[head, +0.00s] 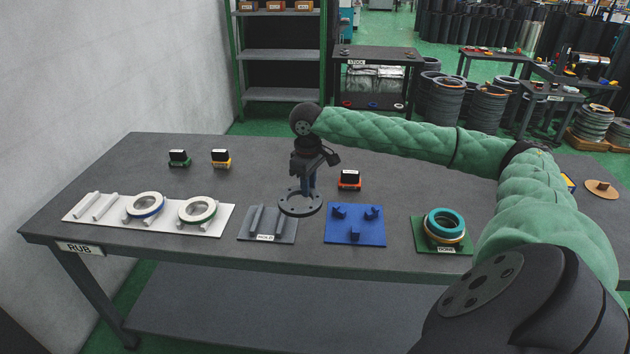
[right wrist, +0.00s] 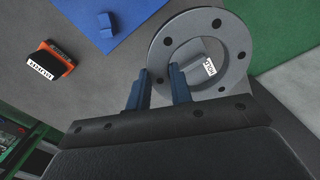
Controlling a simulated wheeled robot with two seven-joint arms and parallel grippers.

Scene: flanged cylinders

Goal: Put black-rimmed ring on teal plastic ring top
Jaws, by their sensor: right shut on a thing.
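The black-rimmed ring, a dark grey flat flange with bolt holes (head: 299,212), hangs from my right gripper (head: 308,189). In the right wrist view the gripper (right wrist: 160,74) is shut on the left part of this ring (right wrist: 240,48), one finger inside the hole and one outside. The ring shows above the table near the back edge of the grey HOLD plate (head: 252,237); its height is hard to tell. The teal plastic ring (head: 430,225) lies on top of a tan ring (head: 459,239) on the green DONE plate (head: 421,245). My left gripper is not in view.
A blue plate with pegs (head: 340,237) lies between the HOLD and DONE plates. A white board (head: 178,226) at left carries a blue-rimmed ring (head: 131,207) and a green-rimmed ring (head: 183,210). A small orange block (head: 349,180) stands behind the blue plate.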

